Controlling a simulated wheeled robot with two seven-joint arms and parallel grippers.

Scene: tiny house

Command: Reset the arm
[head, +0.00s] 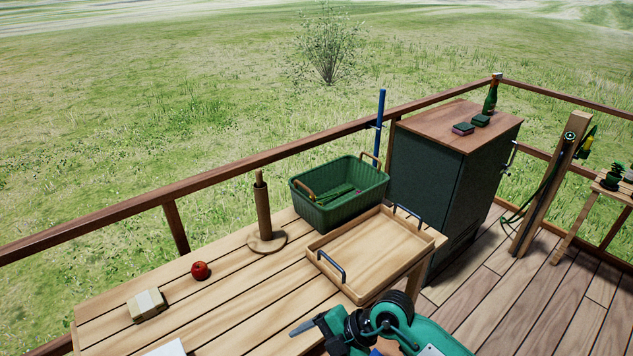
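One of my arms, green with black joints, comes in from the bottom right edge in the head view. My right gripper (306,327) is at the end of this arm, pointing left over the front part of the wooden table (230,300). Its dark fingers are seen from the side, so I cannot tell whether they are open or shut. I see no object clearly held in it. My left arm and gripper are not in view.
The table holds a wooden tray (408,236), a green basket (332,213), a paper towel holder (263,207), a red apple (200,271) and a wrapped package (146,303). A dark cabinet (428,172) and railing (200,188) stand behind. The table's front middle looks clear.

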